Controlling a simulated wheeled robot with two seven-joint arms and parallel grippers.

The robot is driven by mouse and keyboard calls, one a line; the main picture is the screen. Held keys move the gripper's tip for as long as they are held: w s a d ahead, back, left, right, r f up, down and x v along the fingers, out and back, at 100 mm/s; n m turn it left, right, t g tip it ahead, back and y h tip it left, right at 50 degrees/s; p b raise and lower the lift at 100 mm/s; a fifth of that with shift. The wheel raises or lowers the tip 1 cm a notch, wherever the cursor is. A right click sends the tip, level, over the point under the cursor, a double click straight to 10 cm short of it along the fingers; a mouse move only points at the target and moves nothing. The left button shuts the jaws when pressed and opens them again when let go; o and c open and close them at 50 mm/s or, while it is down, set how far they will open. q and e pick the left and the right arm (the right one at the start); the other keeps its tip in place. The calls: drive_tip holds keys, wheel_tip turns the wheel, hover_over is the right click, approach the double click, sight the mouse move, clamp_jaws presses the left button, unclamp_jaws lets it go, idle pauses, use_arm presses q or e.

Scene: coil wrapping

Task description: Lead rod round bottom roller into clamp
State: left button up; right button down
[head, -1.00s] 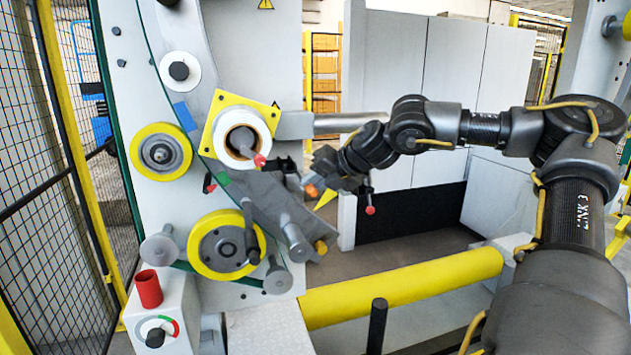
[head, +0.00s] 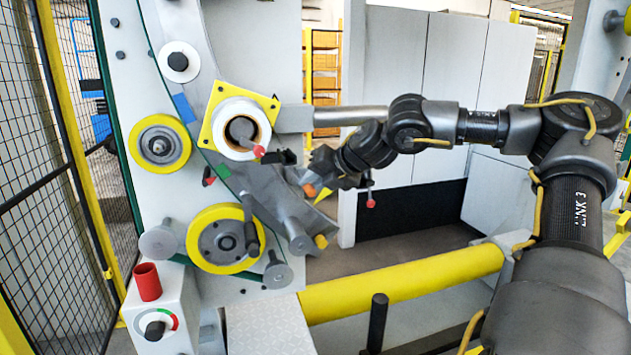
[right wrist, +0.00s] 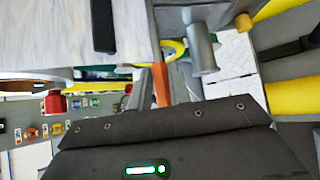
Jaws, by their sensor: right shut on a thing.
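The large bottom roller (head: 222,240) is a yellow-rimmed grey wheel low on the machine face, with grey stub rollers (head: 277,272) beside it. A grey strip (head: 262,202) slants from below the white coil (head: 240,128) down to the right, past the bottom roller. My right gripper (head: 316,178) is right of the strip, dark and partly hidden by its wrist. It is shut on an orange-ended piece (head: 310,190), likely the rod; an orange piece also shows in the right wrist view (right wrist: 161,85). I cannot make out the clamp. My left gripper is out of view.
A yellow bar (head: 400,283) runs across the lower front, with a dark post (head: 377,322) before it. A control box (head: 160,308) with a red cup (head: 147,281) stands lower left. A mesh fence (head: 45,180) is at the left. Floor shows between strip and cabinets.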

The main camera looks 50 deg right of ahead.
drive_tip(key=shift+w+a+f+b, duration=0.1)
drive_tip(key=shift+a+f+b, duration=0.1)
drive_tip(key=shift+f+b, duration=0.25)
drive_tip(key=shift+w+a+f+b, duration=0.15)
drive_tip(key=shift+f+b, duration=0.1)
drive_tip(key=shift+f, duration=0.4)
drive_tip(key=shift+a+f+b, duration=0.2)
drive_tip(key=shift+f+b, duration=0.25)
drive_tip(key=shift+f, duration=0.1)
use_arm(q)
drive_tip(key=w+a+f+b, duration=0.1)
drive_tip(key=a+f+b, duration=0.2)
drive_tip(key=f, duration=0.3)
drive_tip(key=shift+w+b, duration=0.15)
drive_tip(key=shift+b, duration=0.45)
use_arm(e)
drive_tip(key=f, duration=0.3)
drive_tip(key=w+a+f, duration=0.1)
drive_tip(key=shift+f, duration=0.4)
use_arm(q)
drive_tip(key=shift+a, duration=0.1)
use_arm(e)
drive_tip(key=shift+f, duration=0.1)
